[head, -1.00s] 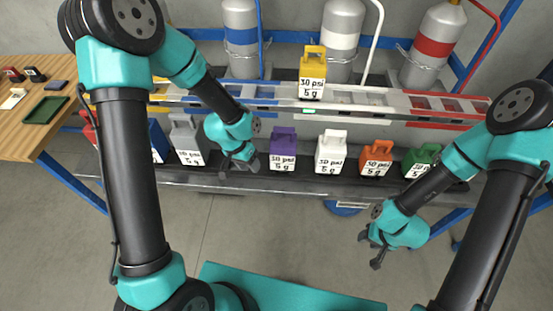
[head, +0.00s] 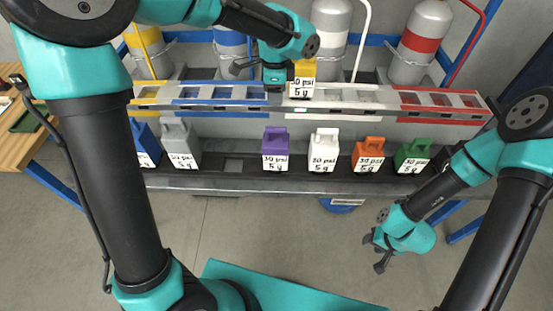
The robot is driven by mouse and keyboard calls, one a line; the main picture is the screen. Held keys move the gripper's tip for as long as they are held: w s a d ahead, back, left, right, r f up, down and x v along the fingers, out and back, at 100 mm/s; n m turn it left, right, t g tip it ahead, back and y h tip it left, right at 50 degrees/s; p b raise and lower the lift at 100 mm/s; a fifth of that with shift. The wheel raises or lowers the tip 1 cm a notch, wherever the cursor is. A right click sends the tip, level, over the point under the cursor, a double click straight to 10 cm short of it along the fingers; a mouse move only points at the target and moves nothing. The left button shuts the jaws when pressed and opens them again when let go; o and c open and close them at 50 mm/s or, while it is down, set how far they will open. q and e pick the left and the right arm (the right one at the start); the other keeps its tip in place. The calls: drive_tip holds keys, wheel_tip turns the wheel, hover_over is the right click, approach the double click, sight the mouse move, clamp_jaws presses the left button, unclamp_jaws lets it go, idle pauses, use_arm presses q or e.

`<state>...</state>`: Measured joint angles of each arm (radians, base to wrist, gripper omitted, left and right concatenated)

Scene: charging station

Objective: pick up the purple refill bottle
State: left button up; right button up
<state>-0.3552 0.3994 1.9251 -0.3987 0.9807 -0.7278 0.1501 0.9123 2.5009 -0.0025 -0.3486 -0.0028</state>
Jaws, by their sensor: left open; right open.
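The purple refill bottle (head: 275,152) stands upright on the lower dark shelf, between an empty slot on its left and the white bottle on its right. Its label reads 30 psi, 5 g. My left gripper (head: 262,72) is open up at the upper rack, above the purple bottle and beside the yellow bottle (head: 302,82). The gripper partly covers the yellow bottle, and I cannot tell whether they touch. My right gripper (head: 378,252) is open and empty, low at the right in front of the shelf.
On the lower shelf stand blue (head: 147,147), grey (head: 180,147), white (head: 323,152), orange (head: 368,156) and green (head: 411,157) bottles. The upper rack (head: 225,97) has coloured sections. Gas cylinders (head: 420,45) stand behind it. A wooden table (head: 15,150) is at the left.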

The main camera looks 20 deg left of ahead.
sight(276, 128)
use_arm(q)
wheel_tip(276, 128, down, 12)
drive_tip(key=shift+r, duration=0.1)
idle(0.4)
drive_tip(key=shift+w+f, duration=0.15)
drive_tip(key=shift+f, duration=1.25)
drive_tip(key=shift+w+f, duration=0.1)
drive_tip(key=shift+f, duration=1.25)
clamp_jaws()
drive_tip(key=shift+r, duration=0.1)
